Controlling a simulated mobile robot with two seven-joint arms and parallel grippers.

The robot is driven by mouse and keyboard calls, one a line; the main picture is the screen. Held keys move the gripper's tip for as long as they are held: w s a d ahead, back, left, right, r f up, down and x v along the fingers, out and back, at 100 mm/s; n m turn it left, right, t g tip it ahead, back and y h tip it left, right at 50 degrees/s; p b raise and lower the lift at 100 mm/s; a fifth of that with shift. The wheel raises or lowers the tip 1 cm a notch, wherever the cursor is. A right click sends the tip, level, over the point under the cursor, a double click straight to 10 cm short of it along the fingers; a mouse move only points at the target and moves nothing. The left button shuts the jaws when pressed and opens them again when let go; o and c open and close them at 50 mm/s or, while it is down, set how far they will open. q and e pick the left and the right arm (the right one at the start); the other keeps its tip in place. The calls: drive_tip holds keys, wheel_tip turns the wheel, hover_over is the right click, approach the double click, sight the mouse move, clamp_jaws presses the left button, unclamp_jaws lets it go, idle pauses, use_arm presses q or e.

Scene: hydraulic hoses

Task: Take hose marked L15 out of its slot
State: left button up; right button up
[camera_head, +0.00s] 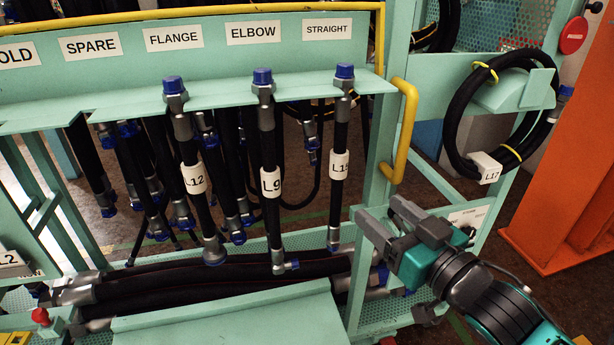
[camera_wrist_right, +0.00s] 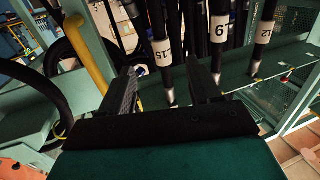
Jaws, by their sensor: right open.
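The hose marked L15 (camera_head: 340,165) hangs upright from the slot under the STRAIGHT sign (camera_head: 327,28). It has a blue cap on top and a white label. My right gripper (camera_head: 380,214) is open and empty, to the right of the hose's lower half and apart from it. In the right wrist view, the L15 hose (camera_wrist_right: 162,50) appears between the open fingers of the gripper (camera_wrist_right: 163,72), beyond their tips, with its label upside down. My left gripper is in neither view.
Hoses L9 (camera_head: 270,183) and L12 (camera_head: 194,178) hang left of L15. A yellow handle (camera_head: 402,130) on the rack post stands just right of it. Coiled hose L17 (camera_head: 488,167) hangs further right. Thick black hoses (camera_head: 210,283) lie in the tray below.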

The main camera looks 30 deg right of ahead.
sight(344, 173)
drive_tip(key=w, duration=0.2)
drive_tip(key=w+b, duration=0.1)
drive_tip(key=w, duration=0.3)
drive_tip(key=shift+w+a+r, duration=0.1)
drive_tip(key=shift+w+r, duration=0.05)
drive_tip(key=shift+r, duration=0.1)
drive_tip(key=shift+w, duration=0.75)
drive_tip(key=w, duration=0.4)
drive_tip(key=shift+w+r, duration=0.15)
drive_tip(key=shift+r, duration=0.2)
drive_tip(key=shift+w+a, duration=0.1)
drive_tip(key=shift+w, duration=0.3)
drive_tip(key=shift+c, duration=0.3)
clamp_jaws()
